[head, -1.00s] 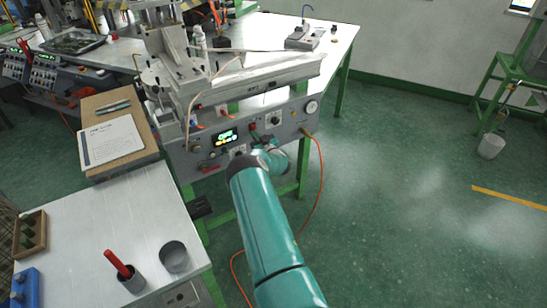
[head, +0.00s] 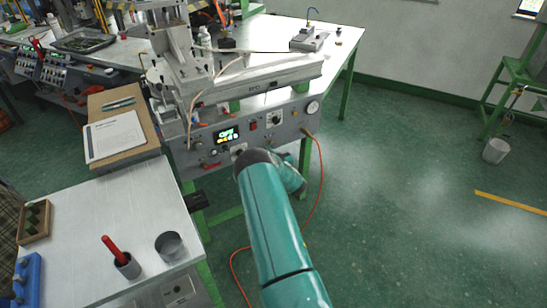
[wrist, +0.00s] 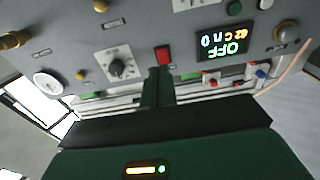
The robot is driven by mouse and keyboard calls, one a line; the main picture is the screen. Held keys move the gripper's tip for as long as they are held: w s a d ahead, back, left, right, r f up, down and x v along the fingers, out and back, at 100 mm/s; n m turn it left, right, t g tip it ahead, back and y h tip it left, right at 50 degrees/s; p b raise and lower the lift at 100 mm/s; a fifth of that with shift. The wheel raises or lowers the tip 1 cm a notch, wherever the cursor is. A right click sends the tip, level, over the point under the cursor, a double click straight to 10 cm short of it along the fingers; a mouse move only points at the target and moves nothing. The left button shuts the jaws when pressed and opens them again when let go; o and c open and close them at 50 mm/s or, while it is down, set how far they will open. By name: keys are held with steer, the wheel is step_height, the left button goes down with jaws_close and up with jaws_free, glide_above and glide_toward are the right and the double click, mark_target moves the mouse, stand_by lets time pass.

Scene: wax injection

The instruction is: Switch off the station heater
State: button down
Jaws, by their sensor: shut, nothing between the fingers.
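The station's grey control panel (head: 290,126) faces me, and it shows upside down in the wrist view (wrist: 75,40). Its lit display (head: 227,134) reads OFF in green with yellow characters beside it; the same display (wrist: 222,43) is clear in the wrist view. A red rocker switch (wrist: 163,55) sits between the display and a black rotary knob (wrist: 118,67); the switch also shows in the head view (head: 253,126). My gripper (wrist: 158,72) is shut and empty, its tips close to the red switch in the wrist view. Contact cannot be told. My arm hides the gripper in the head view.
A round gauge (head: 312,107) is at the panel's right end. An orange cable (head: 321,190) hangs to the floor. A side table (head: 85,215) at left holds a metal cup (head: 169,246) and a red-handled tool (head: 113,249).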

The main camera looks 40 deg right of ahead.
steer(key=shift+v, duration=1.3)
steer(key=shift+f, duration=0.15)
steer(key=w+a+r+m+g+h, duration=0.2)
steer(key=w+r, duration=0.1)
steer(key=r, duration=0.6)
steer(key=w+a+r+m+g+h, duration=0.1)
steer(key=w+a+r, duration=0.1)
steer(key=r, duration=0.6)
steer(key=s+a+r+g+y, duration=0.2)
steer(key=s+a+r+g, duration=0.15)
steer(key=a+r, duration=1)
steer(key=s+a+r+n+g+y, duration=0.15)
steer(key=s+a+r, duration=0.25)
steer(key=s+a, duration=0.4)
steer(key=s+a+r+n+g+y, duration=0.1)
steer(key=s+a+r+y, duration=0.15)
steer(key=s+a, duration=0.55)
steer(key=s+a+n+g, duration=0.1)
steer(key=s+a, duration=0.4)
steer(key=s, duration=0.4)
steer(key=s+a+n+g+y, duration=0.1)
steer(key=s+a+n+g, duration=0.1)
steer(key=s+a, duration=0.4)
steer(key=s, duration=0.3)
steer(key=shift+a+f, duration=0.25)
steer(key=shift+a, duration=0.05)
